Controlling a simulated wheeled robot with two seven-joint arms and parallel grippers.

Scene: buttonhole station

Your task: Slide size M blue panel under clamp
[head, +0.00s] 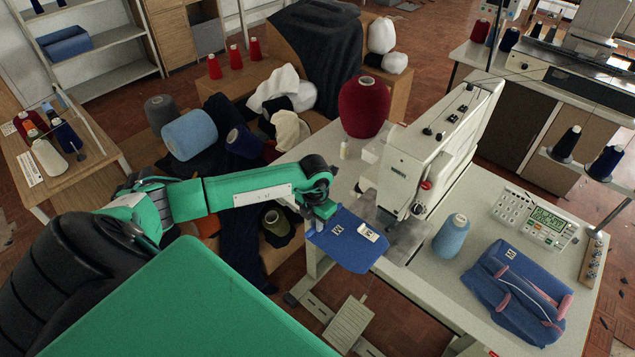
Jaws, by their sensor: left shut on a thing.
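The blue panel (350,252) is a flat piece of cloth with two small white marks on it, too small to read surely. My left gripper (322,212) is shut on the panel's upper left edge. The panel reaches out past the table's left edge, its right side close to the grey metal plate (408,240) of the sewing machine (425,150). The clamp area lies below the machine head, to the panel's right. I cannot tell whether the panel's edge touches the plate. My right gripper is not in view.
A light blue thread cone (451,236) stands right of the plate. A folded blue cloth pile with pink parts (515,292) lies at the table's front right. A control box (535,218) sits behind it. A big red cone (364,106) stands behind the machine's left side.

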